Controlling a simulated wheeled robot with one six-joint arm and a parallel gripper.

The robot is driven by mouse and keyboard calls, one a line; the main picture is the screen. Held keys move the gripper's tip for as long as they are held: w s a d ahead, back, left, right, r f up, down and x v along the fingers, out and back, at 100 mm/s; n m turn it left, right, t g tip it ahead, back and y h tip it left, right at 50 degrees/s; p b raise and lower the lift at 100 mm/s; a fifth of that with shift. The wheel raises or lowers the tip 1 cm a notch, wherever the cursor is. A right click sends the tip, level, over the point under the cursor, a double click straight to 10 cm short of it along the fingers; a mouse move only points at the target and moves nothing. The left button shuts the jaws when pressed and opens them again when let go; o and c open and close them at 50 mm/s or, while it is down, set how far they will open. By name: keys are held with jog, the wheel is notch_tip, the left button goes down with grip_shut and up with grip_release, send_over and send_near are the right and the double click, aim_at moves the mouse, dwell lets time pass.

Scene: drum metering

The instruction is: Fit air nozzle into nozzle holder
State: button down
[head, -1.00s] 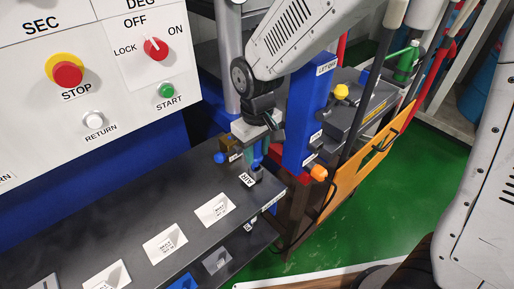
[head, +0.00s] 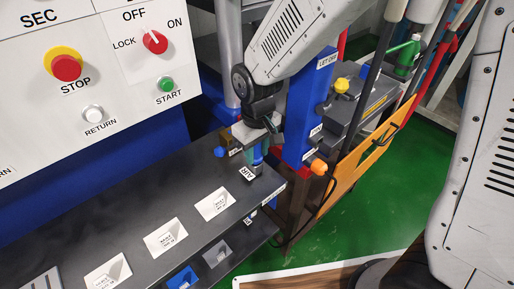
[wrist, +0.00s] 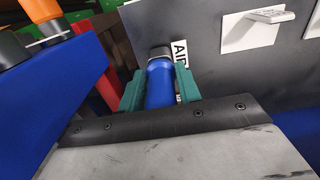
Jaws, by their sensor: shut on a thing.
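My gripper (head: 257,161) is at the far right end of the dark shelf, just behind the AIR label (head: 249,173). In the wrist view its two teal fingers (wrist: 160,92) are closed on the sides of the blue air nozzle (wrist: 159,84). The nozzle's dark grey end (wrist: 159,53) points away from the gripper toward the shelf, beside the AIR label (wrist: 180,60). The nozzle holder cannot be made out; the fingers and nozzle cover that spot. I cannot tell whether the nozzle end is inside it.
A blue post (head: 308,105) stands close right of my gripper, with an orange knob (head: 319,167) low on it. A brown block with a blue knob (head: 219,152) is close on the left. The dark shelf (head: 190,200) carries several white labelled plates. The control panel (head: 110,35) is at upper left.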

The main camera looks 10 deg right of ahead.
jog(key=shift+f, duration=0.55)
jog(key=c, duration=0.9)
grip_release()
jog(key=shift+r, duration=3.9)
